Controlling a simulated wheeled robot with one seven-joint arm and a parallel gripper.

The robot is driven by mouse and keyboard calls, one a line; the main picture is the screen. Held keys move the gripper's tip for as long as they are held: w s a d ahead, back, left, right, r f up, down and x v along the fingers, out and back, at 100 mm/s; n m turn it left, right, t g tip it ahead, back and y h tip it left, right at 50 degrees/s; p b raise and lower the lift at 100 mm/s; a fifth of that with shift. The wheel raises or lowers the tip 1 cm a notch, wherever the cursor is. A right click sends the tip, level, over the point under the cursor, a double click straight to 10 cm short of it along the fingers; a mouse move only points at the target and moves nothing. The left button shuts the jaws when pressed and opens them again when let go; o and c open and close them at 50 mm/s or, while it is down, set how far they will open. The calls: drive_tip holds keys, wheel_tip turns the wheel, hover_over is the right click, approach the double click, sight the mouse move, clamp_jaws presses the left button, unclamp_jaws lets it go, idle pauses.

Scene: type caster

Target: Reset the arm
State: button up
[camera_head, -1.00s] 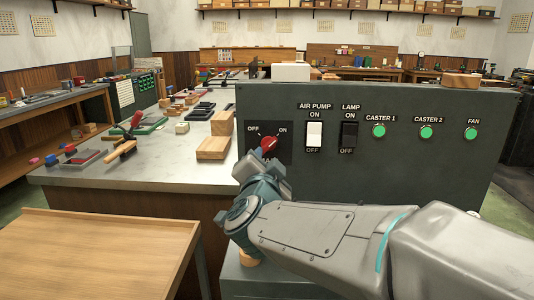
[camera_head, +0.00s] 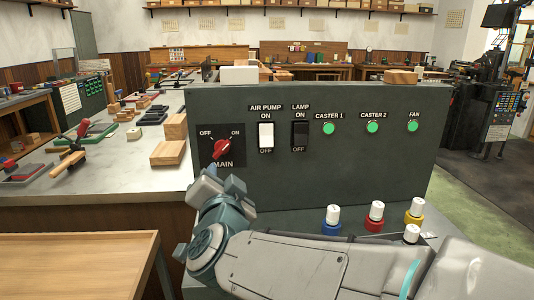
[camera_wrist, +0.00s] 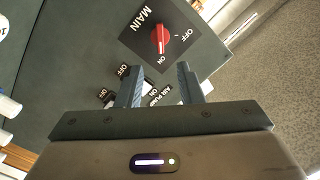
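My gripper (camera_wrist: 159,82) is open in the wrist view, with its two dark fingers apart and nothing between them. In the head view my gripper (camera_head: 212,184) is just below the red MAIN knob (camera_head: 222,148) on the dark green panel (camera_head: 330,185). The knob also shows in the wrist view (camera_wrist: 160,40), beyond the fingertips and apart from them. Its pointer is turned toward ON. My arm reaches in from the lower right, bent low in front of the panel.
The panel carries a white AIR PUMP switch (camera_head: 266,135), a dark LAMP switch (camera_head: 300,134) and green buttons. Blue (camera_head: 332,219), red (camera_head: 374,216) and yellow (camera_head: 415,212) white-topped knobs stand near my forearm. A wooden table (camera_head: 75,265) is at lower left.

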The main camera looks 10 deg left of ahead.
drive_tip(key=s+d+f+n+g+p, duration=0.1)
drive_tip(key=d+f+n+g+p, duration=0.2)
drive_tip(key=d+n+g+p, duration=0.75)
drive_tip(key=s+d+f+m+g+h+p, duration=0.1)
drive_tip(key=s+d+f+m+h, duration=0.1)
drive_tip(key=s+d, duration=0.4)
drive_tip(key=s+d+f+m+g+h+p, duration=0.1)
drive_tip(key=s+d, duration=0.6)
drive_tip(key=d, duration=0.7)
drive_tip(key=shift+f+m+g+h, duration=0.75)
drive_tip(key=shift+m+h, duration=0.35)
drive_tip(key=shift+m, duration=0.15)
